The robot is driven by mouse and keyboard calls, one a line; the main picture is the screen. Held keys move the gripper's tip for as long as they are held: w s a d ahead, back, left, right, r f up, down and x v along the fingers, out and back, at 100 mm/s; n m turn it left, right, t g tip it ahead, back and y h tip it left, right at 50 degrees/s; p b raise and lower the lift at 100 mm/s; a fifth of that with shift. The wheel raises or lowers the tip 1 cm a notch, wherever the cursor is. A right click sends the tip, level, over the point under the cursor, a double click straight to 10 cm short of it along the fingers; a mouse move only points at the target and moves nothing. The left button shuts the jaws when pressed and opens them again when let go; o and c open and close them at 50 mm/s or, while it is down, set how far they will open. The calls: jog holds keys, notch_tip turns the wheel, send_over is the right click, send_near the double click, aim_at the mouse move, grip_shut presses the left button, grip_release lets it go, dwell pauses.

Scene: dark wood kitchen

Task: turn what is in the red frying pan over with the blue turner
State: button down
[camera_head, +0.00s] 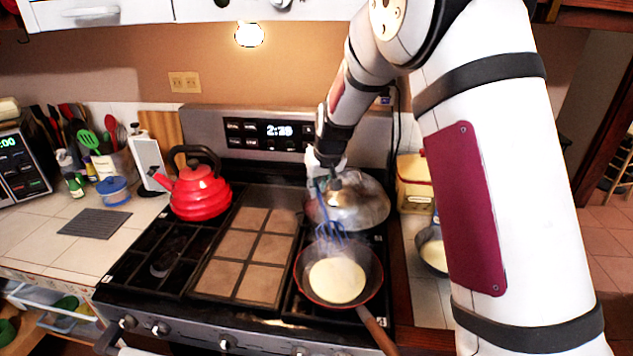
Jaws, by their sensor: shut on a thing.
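The red frying pan (300,270) sits on the front right burner of the stove, its wooden handle pointing toward the lower right. A pale round pancake-like piece (337,280) lies flat in it. My gripper (324,176) is above the back right burner, shut on the blue turner (330,228). The turner hangs down with its slotted head at the pan's far edge. I cannot tell whether the head touches the pan. The gripper's fingers are small and partly hidden by the arm.
A lidded metal pan (365,207) stands on the back right burner, just behind the frying pan. A red kettle (198,192) stands at the back left, beside the flat griddle plate (262,222). A bowl of pale batter (434,252) and a yellow canister (414,185) are on the right counter.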

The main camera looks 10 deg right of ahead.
aim_at(328, 220)
jog(key=f, duration=0.2)
jog(key=s+f, duration=0.1)
jog(key=f, duration=0.2)
jog(key=s+f, duration=0.1)
jog(key=f, duration=0.1)
jog(key=shift+d+f, duration=0.15)
jog(key=shift+f, duration=0.25)
jog(key=shift+s+d+p, duration=0.1)
jog(key=shift+s+p, duration=0.95)
jog(key=shift+s, duration=1.1)
jog(key=shift+w+r+p, duration=0.2)
jog(key=shift+w+r, duration=0.05)
jog(key=shift+r, duration=1.25)
jog(key=shift+w+r+p, duration=0.15)
jog(key=shift+w+r, duration=0.05)
jog(key=shift+r, duration=1.35)
jog(key=shift+w+r+p, duration=0.2)
jog(key=shift+w+r, duration=0.05)
jog(key=shift+r, duration=1.25)
